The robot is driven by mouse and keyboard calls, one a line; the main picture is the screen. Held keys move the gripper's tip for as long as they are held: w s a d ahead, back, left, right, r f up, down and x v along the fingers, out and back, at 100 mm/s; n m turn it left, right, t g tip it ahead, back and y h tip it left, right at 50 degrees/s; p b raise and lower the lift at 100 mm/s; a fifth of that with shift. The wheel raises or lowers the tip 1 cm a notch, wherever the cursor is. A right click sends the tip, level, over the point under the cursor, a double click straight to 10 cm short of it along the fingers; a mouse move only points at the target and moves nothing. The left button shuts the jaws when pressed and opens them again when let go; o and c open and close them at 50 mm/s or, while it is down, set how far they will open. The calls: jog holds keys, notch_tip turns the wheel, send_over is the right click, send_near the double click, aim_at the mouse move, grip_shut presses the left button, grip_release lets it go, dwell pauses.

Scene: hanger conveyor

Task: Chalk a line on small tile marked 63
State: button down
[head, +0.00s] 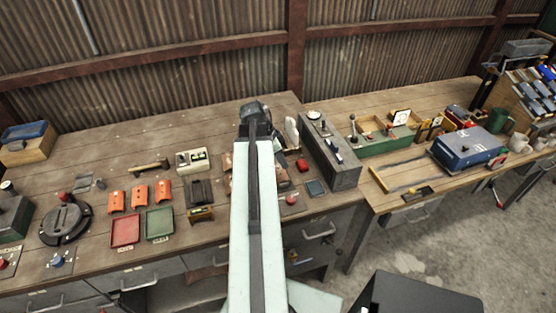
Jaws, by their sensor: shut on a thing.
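My gripper (255,113) is at the far end of my pale arm, over the back middle of the left workbench. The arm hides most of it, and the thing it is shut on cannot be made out. No chalk can be told apart in this view. Three small orange pieces, the left one (117,202), the middle one (140,195) and the right one (163,190), lie in a row on the bench, left of my arm. They may be tiles. The number 63 cannot be read on any of them.
A red tray (125,231) and a green tray (159,223) lie in front of the orange pieces. A hammer (149,167) lies behind them. A round dark device (66,222) stands at left. A long grey box (330,155) stands right of my arm.

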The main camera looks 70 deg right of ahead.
jog(key=b, duration=0.6)
send_over(284, 177)
jog(key=w+a, duration=0.1)
jog(key=shift+f, duration=2.85)
jog(key=shift+f+b, duration=0.45)
jog(key=shift+f, duration=0.1)
jog(key=shift+w+d, duration=0.5)
jog(key=shift+d, duration=0.15)
jog(key=shift+s+a, duration=0.5)
jog(key=shift+a, duration=0.2)
jog(key=shift+d, duration=0.1)
